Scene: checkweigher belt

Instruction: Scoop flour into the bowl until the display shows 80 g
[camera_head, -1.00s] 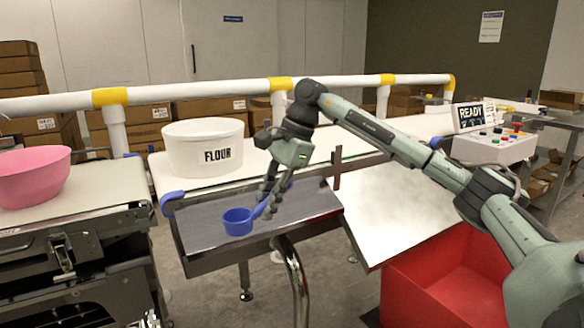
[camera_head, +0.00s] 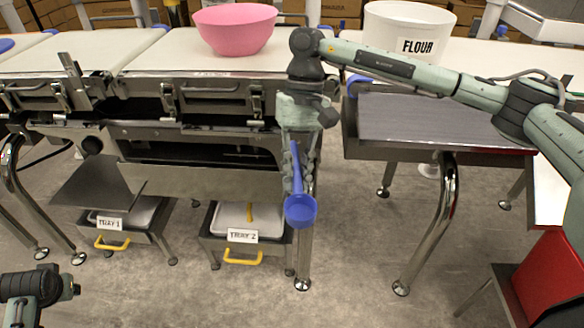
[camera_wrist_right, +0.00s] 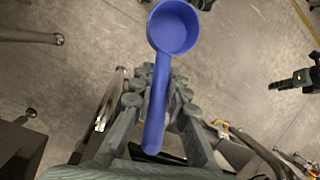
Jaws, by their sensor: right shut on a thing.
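My right gripper (camera_head: 298,165) is shut on the handle of a blue scoop (camera_head: 301,211), in front of the conveyor frame and below belt height. In the right wrist view the scoop (camera_wrist_right: 174,30) looks empty, with its handle between the fingers of the gripper (camera_wrist_right: 160,95). The pink bowl (camera_head: 234,30) stands on the belt, up and left of the gripper. The white tub marked FLOUR (camera_head: 408,45) stands to the right at the back; its contents do not show. My left arm (camera_head: 35,290) shows at the lower left, its fingers not clear. The display is out of view.
A grey shelf (camera_head: 425,118) lies in front of the flour tub. Two trays, Tray 1 (camera_head: 110,222) and Tray 2 (camera_head: 242,236), stand low under the belt. A red bin (camera_head: 550,280) is at the lower right. The floor between the conveyor and shelf is clear.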

